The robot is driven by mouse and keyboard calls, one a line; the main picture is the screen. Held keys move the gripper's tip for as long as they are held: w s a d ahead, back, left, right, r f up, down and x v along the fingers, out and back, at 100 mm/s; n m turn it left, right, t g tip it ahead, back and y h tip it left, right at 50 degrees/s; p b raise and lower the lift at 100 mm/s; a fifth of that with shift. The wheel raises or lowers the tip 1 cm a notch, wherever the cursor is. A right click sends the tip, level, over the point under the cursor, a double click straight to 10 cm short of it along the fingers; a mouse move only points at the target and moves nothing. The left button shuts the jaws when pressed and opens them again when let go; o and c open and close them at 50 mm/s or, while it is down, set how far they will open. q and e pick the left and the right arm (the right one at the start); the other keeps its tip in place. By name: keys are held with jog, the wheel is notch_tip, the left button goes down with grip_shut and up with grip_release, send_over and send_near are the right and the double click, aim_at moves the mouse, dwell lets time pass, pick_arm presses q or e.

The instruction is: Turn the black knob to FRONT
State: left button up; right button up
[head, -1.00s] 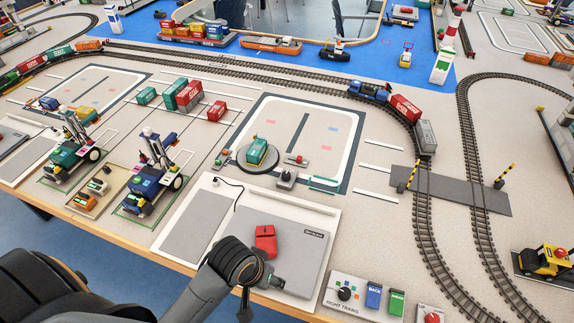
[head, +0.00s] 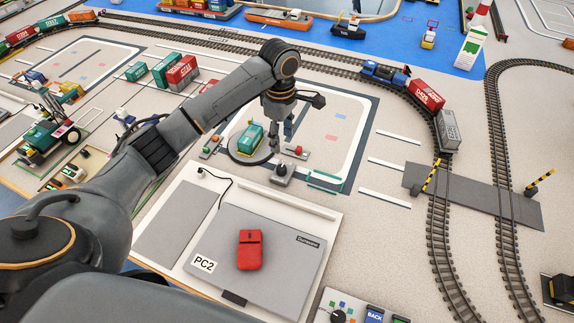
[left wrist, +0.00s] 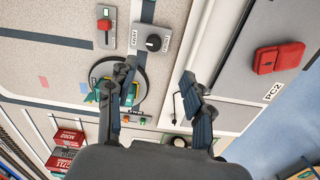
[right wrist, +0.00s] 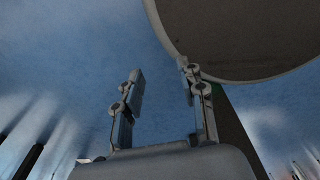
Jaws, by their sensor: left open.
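The black knob (head: 282,169) sits on a small grey plate in front of the turntable (head: 236,150). In the left wrist view the knob (left wrist: 153,43) is clear, with a small label on each side; the one on its right seems to read FRONT. Its exact pointing direction is too small to tell. My left gripper (head: 281,138) hangs above the turntable's right edge, behind the knob. In the left wrist view the left gripper (left wrist: 158,77) is open and empty, apart from the knob. My right gripper (right wrist: 161,72) is open and empty, away from the board.
A red slider switch (head: 297,151) stands right of the knob. A teal vehicle (head: 250,137) rests on the turntable. A grey laptop-like panel (head: 285,247) with a red object (head: 250,250) lies nearer me. Another knob panel (head: 345,308) is at the bottom edge.

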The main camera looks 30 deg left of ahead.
pick_arm(q)
jog(key=w+a+n, duration=0.1)
send_near(281, 167)
jog(key=shift+s, duration=0.2)
notch_tip(281, 167, down, 9)
jog(key=shift+w+r, duration=0.15)
jog(key=shift+r, duration=0.05)
pick_arm(e)
jog(key=shift+w+d+f, duration=0.1)
jog(key=shift+d+f, duration=0.2)
jog(key=shift+f, duration=0.05)
